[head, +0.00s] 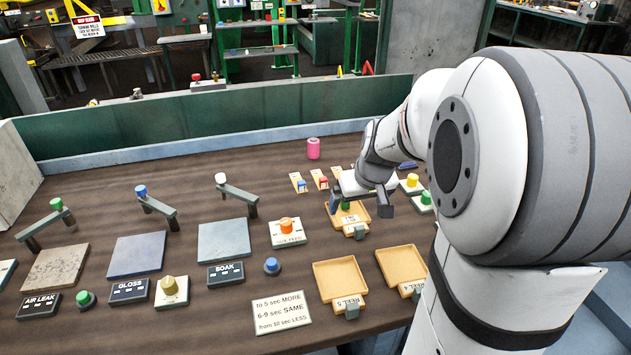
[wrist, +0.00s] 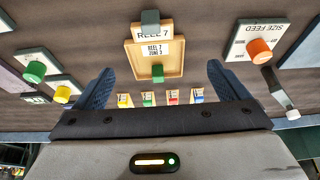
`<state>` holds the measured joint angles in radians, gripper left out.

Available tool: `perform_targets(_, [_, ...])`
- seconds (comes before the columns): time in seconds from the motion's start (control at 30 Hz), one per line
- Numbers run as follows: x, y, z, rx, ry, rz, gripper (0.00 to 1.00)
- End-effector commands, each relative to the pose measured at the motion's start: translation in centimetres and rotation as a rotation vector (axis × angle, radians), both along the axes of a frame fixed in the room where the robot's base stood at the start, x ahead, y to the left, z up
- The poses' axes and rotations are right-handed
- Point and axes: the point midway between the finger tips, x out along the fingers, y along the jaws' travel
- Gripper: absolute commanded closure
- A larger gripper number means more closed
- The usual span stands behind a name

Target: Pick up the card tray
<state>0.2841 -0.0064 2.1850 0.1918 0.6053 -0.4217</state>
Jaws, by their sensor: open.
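A shallow tan tray (head: 337,217) sits on the brown table below my gripper (head: 360,203). In the wrist view the tray (wrist: 175,65) holds a card reading REEL 7 ZONE 3 (wrist: 156,49). A green knob (wrist: 157,72) shows at its lower edge there. A grey block (wrist: 151,20) stands by the REEL 7 label at the opposite edge. My gripper (wrist: 160,74) is open and empty, with one finger on each side of the tray's line in the wrist view. The fingers look above the tray; contact cannot be told.
Two similar empty tan trays (head: 340,281) (head: 402,266) lie nearer the front. Several small cards with coloured tabs (head: 298,182) lie behind. An orange-knobbed box (head: 286,231) stands left, and a pink cylinder (head: 313,148) at the back. A green wall (head: 200,119) edges the table.

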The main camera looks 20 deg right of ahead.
Motion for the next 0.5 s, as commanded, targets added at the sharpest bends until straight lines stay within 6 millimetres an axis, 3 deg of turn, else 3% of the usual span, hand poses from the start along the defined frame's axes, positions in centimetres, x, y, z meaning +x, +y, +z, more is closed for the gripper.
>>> perform_targets(0.13, [1.3,-1.0,-1.3,-0.003,-0.009,-0.002,0.00])
perform_targets(0.5, [2.7,-0.8,-5.7,-0.003,-0.006,-0.001,0.00])
